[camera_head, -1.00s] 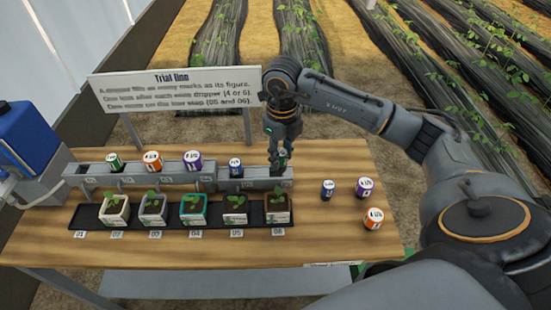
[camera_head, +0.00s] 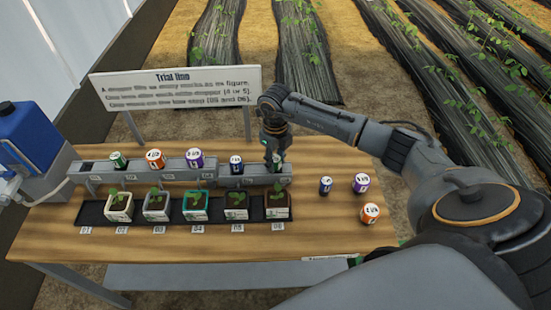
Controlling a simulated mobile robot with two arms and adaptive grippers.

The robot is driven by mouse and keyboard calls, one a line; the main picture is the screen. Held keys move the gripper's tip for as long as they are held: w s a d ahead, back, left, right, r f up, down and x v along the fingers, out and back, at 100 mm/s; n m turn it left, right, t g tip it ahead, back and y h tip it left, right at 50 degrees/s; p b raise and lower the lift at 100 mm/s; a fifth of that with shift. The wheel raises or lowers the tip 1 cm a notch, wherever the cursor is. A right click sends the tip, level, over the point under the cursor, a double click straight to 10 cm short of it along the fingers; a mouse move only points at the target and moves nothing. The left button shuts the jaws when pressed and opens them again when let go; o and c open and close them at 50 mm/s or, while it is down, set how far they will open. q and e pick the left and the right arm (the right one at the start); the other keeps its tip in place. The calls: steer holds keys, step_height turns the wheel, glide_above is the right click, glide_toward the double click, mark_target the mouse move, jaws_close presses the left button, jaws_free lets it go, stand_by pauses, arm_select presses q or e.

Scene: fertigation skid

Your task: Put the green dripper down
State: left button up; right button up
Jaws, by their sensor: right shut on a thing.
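My right gripper (camera_head: 275,158) points down at the right end of the grey rail (camera_head: 171,168). It is shut on a green dripper (camera_head: 279,162), which is mostly hidden by the fingers. The dripper is at the lower step of the rail, above the pot over label 06 (camera_head: 277,206). I cannot tell whether it touches its seat. Another green dripper (camera_head: 119,160) stands upright in the rail's left part. My left gripper is not in view.
Orange (camera_head: 155,158), purple (camera_head: 194,158) and blue (camera_head: 236,165) drippers stand in the rail. Blue (camera_head: 326,186), purple (camera_head: 361,183) and orange (camera_head: 370,213) ones stand on the wooden table (camera_head: 330,230) at right.

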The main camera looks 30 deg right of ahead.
mark_target(275, 158)
steer(key=shift+f, duration=0.2)
steer(key=o, duration=0.9)
steer(key=shift+o, duration=0.2)
steer(key=shift+r, duration=0.1)
steer(key=shift+r, duration=0.15)
step_height(275, 158, up, 12)
steer(key=b, duration=0.3)
